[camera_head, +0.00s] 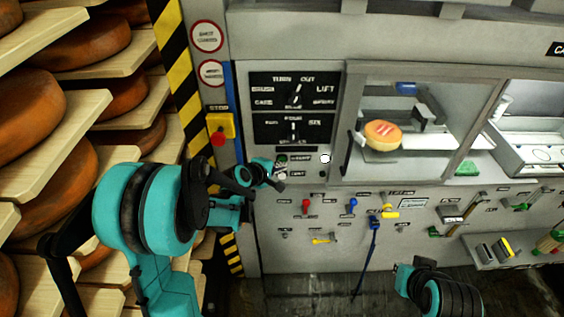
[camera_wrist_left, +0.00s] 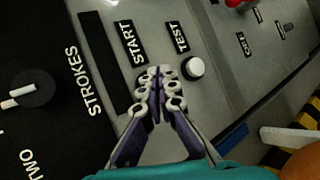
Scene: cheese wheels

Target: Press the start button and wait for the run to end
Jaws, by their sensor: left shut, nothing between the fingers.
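My left gripper (camera_head: 275,173) is at the control panel, by the START and TEST labels. In the left wrist view its two pale ringed fingertips (camera_wrist_left: 160,88) are together and empty, just below the START label (camera_wrist_left: 132,42). The start button is hidden behind the fingertips there, and I cannot tell whether they touch it. In the head view a small green button (camera_head: 283,158) shows beside the START label. The white test button (camera_wrist_left: 193,67) is clear of the fingers on their right. Part of my right arm shows at the lower right; its finger state is unclear.
Knob panels (camera_head: 296,92) are above the buttons. A red stop button (camera_head: 218,138) on a yellow box is to the left. A cheese wheel (camera_head: 383,134) with a red mark sits inside the machine's window. Wooden shelves (camera_head: 75,115) of cheese wheels stand close at left.

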